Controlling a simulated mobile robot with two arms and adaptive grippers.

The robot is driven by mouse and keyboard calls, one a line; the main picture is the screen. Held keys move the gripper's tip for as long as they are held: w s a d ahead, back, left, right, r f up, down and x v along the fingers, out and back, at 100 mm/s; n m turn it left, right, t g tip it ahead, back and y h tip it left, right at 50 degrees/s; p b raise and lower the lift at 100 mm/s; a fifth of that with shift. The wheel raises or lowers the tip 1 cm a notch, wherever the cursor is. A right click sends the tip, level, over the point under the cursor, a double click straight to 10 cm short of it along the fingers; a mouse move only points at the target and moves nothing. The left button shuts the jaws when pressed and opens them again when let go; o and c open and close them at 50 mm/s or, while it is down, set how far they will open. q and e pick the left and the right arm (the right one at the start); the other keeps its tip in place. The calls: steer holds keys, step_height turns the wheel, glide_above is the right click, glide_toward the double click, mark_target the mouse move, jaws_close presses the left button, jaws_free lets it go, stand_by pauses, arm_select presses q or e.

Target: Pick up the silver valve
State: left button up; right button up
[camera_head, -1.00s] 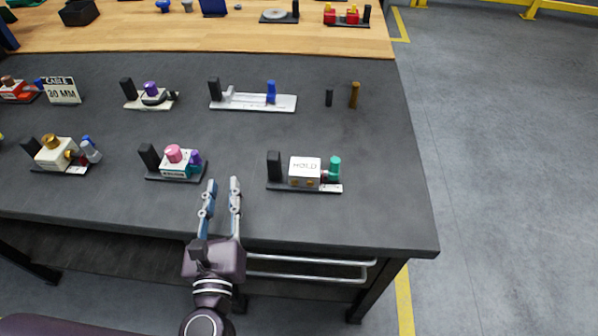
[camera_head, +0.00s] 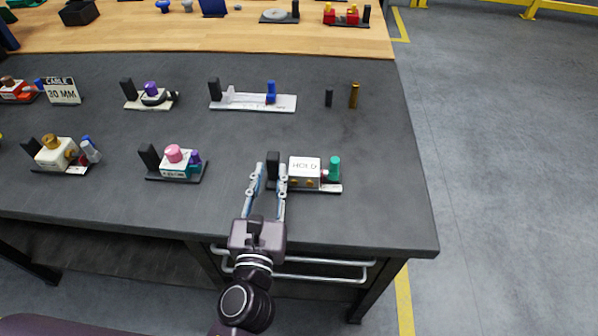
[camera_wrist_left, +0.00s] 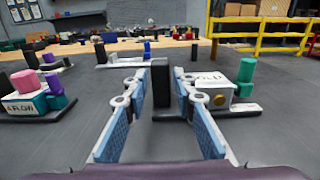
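A silver-white box-shaped valve (camera_head: 304,170) with dark lettering, brass ports and a green knob (camera_head: 334,166) sits on a dark base near the table's front edge. A black upright post (camera_head: 273,158) stands at its left end. My left gripper (camera_head: 269,170) is open, with its fingertips beside the post. In the left wrist view the post (camera_wrist_left: 160,82) shows between the open fingers (camera_wrist_left: 160,88), and I cannot tell whether they touch it. The valve (camera_wrist_left: 212,88) is just right of the fingers there, partly hidden by the right finger. My right gripper is not in view.
On the dark table (camera_head: 240,215), a pink-knobbed unit (camera_head: 175,162) stands to the left and a cream unit (camera_head: 55,153) further left. Behind are a blue-and-white fixture (camera_head: 252,101) and two small pegs (camera_head: 354,95). Bare tabletop lies right of the valve.

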mark_target(272, 166)
arm_select(q)
steer(key=w, duration=0.5)
steer(key=shift+f, duration=0.25)
steer(key=shift+s, duration=0.1)
jaws_close()
steer(key=shift+r, duration=0.1)
